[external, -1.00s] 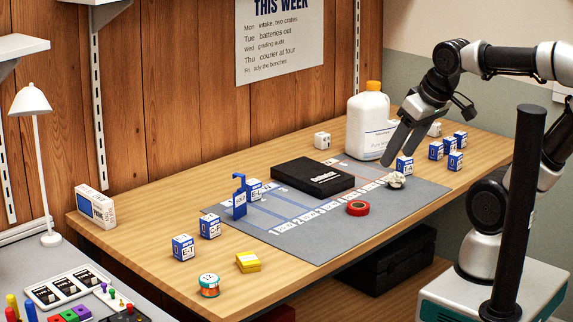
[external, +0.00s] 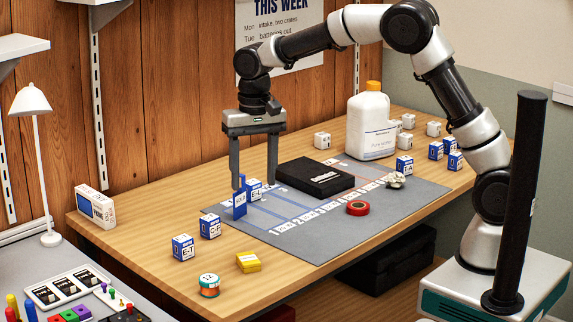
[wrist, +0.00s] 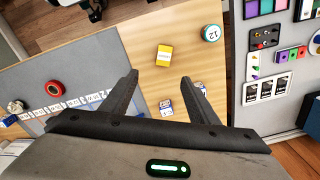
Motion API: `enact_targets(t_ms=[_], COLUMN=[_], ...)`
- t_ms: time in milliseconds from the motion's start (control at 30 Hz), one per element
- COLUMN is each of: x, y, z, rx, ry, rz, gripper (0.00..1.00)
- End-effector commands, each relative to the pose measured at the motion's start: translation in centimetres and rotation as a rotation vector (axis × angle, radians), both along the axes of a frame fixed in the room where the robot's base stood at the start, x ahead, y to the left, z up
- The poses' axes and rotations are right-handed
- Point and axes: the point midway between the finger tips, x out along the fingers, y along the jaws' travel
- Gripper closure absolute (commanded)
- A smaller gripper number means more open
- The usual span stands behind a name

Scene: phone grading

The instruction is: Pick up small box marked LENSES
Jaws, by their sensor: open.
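I cannot read LENSES on any box. Several small blue-and-white boxes stand about. One (external: 183,247) and another (external: 210,224) stand on bare wood at the front left. Another box (external: 404,166) and a few more (external: 436,150) stand at the right. My gripper (external: 255,183) is open and empty, pointing down over the mat's left end, by the bottle. In the wrist view, two small boxes (wrist: 166,105) (wrist: 200,88) show between and beside the fingers.
The grey mat (external: 320,245) bears a black box (external: 314,178), red tape (external: 357,208) and a crumpled white piece (external: 395,180). A large white jug (external: 370,125) stands behind. A yellow block (external: 248,262) and a round tub (external: 209,285) are near the front edge. A white box (external: 96,208) stands far left.

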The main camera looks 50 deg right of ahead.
Motion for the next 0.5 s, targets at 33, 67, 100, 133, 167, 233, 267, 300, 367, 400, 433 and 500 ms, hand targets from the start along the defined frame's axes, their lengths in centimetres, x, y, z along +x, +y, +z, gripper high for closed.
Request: enact_targets(t_ms=[33, 67, 100, 133, 167, 233, 267, 300, 367, 400, 433, 500], x=[0.4, 0.6, 0.7, 0.8, 0.9, 0.9, 0.8, 0.8, 0.8, 0.8, 0.8, 0.8], y=[0.7, 1.0, 1.2, 1.4, 1.4, 1.5, 1.5, 1.4, 1.4, 1.4, 1.4, 1.4], z=[-0.9, -1.2, -1.6, -1.9, -2.3, -3.2, -3.7, -4.5, -5.9, -6.8, -7.4, -9.0], rx=[-0.007, -0.009, -0.013, -0.014, -0.015, -0.016, -0.016, -0.016, -0.017, -0.017, -0.017, -0.017], ry=[0.011, 0.015, 0.019, 0.022, 0.024, 0.026, 0.026, 0.026, 0.028, 0.028, 0.028, 0.027], rz=[-0.006, -0.011, -0.017, -0.019, -0.021, -0.022, -0.023, -0.023, -0.022, -0.022, -0.022, -0.022], gripper=[0.45, 0.45, 0.45, 0.45, 0.45, 0.45, 0.45, 0.45, 0.45, 0.45, 0.45, 0.45])
